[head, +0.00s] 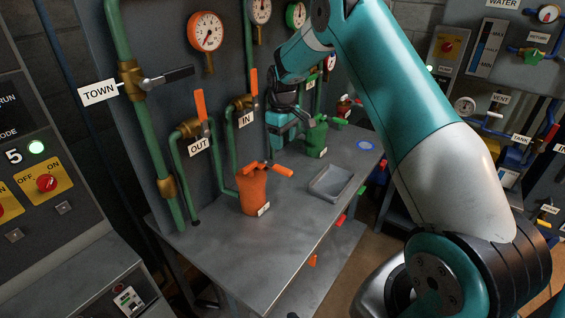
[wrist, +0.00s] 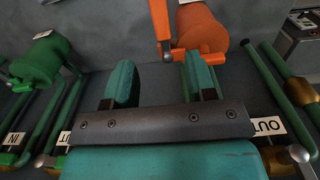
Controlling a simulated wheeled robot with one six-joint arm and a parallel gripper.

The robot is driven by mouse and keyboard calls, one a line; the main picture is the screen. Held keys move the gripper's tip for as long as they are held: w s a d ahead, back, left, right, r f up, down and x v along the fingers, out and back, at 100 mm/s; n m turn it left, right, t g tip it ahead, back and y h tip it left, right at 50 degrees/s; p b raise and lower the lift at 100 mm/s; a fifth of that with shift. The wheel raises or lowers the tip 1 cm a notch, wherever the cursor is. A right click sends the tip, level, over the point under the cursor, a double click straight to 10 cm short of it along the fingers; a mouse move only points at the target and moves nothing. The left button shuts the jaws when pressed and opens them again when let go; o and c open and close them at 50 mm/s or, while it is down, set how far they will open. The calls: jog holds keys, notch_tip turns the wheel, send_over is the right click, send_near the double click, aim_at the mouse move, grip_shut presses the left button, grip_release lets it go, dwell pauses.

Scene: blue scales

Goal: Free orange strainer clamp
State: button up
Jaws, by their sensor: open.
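The orange strainer (head: 253,192) stands on the grey bench below the OUT and IN valves. Its orange clamp lever (head: 283,170) sticks out to the right at its top. In the wrist view the strainer body (wrist: 205,25) is at the top, just right of centre. The clamp lever (wrist: 160,20) points up the picture from a grey metal joint. My gripper (wrist: 160,80) is open and empty, with the lever's joint beyond the gap between its teal fingers. In the head view my gripper (head: 286,124) hangs near the wall panel, above and behind the orange strainer; its fingertips are partly unclear.
A green strainer (head: 315,138) stands at the right, close to my gripper. A grey tray (head: 332,182) lies on the bench right of the orange strainer. The orange-handled OUT valve (head: 195,127) and IN valve (head: 243,102) stick out from the panel. The front bench top is clear.

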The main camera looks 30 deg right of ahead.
aim_at(282, 168)
notch_tip(282, 168, down, 10)
jog(key=p, duration=0.3)
jog(key=shift+f, duration=0.25)
grip_shut()
